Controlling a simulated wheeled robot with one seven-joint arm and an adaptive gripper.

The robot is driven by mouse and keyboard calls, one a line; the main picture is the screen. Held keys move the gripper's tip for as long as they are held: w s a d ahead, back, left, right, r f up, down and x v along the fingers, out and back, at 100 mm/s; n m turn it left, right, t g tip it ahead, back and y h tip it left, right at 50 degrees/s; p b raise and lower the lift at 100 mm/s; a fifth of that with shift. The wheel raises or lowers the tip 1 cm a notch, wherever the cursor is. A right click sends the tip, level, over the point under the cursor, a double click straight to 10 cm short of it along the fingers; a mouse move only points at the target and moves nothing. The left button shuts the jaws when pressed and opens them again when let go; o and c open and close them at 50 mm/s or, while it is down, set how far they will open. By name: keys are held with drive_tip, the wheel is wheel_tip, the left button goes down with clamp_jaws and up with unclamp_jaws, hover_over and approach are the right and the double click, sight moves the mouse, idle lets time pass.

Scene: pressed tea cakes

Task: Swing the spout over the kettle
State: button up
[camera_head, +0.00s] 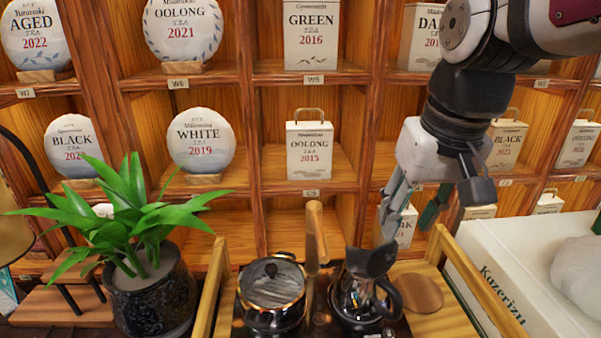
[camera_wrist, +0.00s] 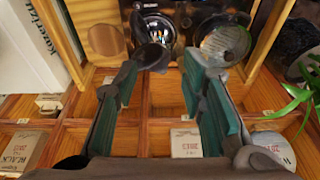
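A wooden upright piece (camera_head: 315,237), which looks like the spout, stands between two vessels on a wooden tray (camera_head: 425,325). To its right is a dark glass kettle (camera_head: 350,297) with a black handle; it also shows in the wrist view (camera_wrist: 155,24). To its left is a round pot (camera_head: 271,292) with a knobbed glass lid, also in the wrist view (camera_wrist: 228,40). My gripper (camera_head: 411,215) is above and behind the kettle, its fingers apart and empty; it also shows in the wrist view (camera_wrist: 187,58).
Wooden shelves (camera_head: 255,150) with tea cakes and boxes rise close behind. A potted plant (camera_head: 150,285) stands left of the tray and a large white box (camera_head: 520,265) right of it. A round wooden disc (camera_head: 418,293) lies beside the kettle.

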drive_tip(key=w+a+r+g+p, duration=0.1)
drive_tip(key=w+a+p, duration=0.15)
drive_tip(key=w, duration=0.55)
drive_tip(key=g+y+p, duration=0.2)
approach(321, 232)
drive_tip(key=p+x, duration=0.1)
drive_tip(key=x, duration=0.7)
drive_tip(key=shift+s+a+f, duration=0.1)
drive_tip(key=shift+a+f, duration=0.05)
drive_tip(key=shift+f, duration=0.25)
clamp_jaws()
